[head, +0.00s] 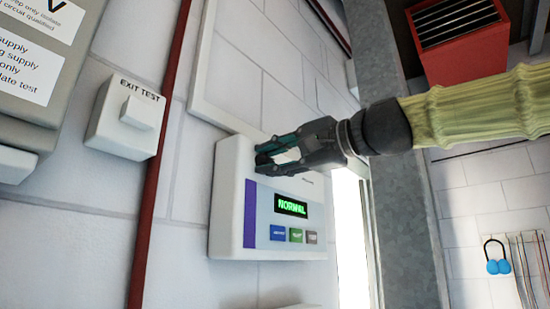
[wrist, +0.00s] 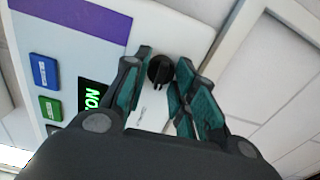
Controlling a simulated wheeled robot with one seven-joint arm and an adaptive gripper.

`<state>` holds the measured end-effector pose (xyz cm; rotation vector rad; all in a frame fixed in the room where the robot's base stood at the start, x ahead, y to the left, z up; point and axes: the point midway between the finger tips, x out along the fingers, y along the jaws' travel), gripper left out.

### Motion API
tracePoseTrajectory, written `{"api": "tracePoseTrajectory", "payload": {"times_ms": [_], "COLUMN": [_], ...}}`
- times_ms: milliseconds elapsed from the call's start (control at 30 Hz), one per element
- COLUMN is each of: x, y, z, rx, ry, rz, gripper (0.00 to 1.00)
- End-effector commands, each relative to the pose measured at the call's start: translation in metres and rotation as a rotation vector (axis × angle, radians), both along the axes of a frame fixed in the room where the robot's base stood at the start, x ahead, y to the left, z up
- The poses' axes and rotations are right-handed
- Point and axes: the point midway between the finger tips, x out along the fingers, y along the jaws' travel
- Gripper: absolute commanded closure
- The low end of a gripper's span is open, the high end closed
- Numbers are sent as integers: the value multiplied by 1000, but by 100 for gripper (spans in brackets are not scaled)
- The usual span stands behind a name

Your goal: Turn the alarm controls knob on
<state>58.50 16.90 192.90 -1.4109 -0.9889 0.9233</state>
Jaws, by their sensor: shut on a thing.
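The alarm panel (head: 228,195) is a white wall box with a purple stripe, a green display (head: 291,206) reading NORMAL, and a row of small buttons below it. In the wrist view, the round black knob (wrist: 160,72) sits on the panel face with a ridge across it. My gripper (head: 268,154) is at the upper part of the panel, its teal-padded fingers on either side of the knob and shut on it. The fingertips also show in the wrist view (wrist: 164,60). In the head view the fingers hide the knob.
A white EXIT TEST box (head: 125,118) and a dark red pipe (head: 160,150) are left of the panel. A grey metal post (head: 402,200) stands to its right. A red louvred box (head: 460,45) is at the upper right.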

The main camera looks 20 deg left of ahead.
Motion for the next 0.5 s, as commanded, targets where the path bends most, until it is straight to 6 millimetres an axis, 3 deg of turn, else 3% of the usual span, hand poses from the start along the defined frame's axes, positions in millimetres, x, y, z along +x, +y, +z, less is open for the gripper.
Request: {"api": "tracePoseTrajectory", "payload": {"times_ms": [400,433,500], "x": [0,0,0], "y": [0,0,0], "z": [-1,-1,-1], "rx": [1,1,1], "ry": [7,7,7], "rz": [1,1,1], "gripper": [97,70,57]}}
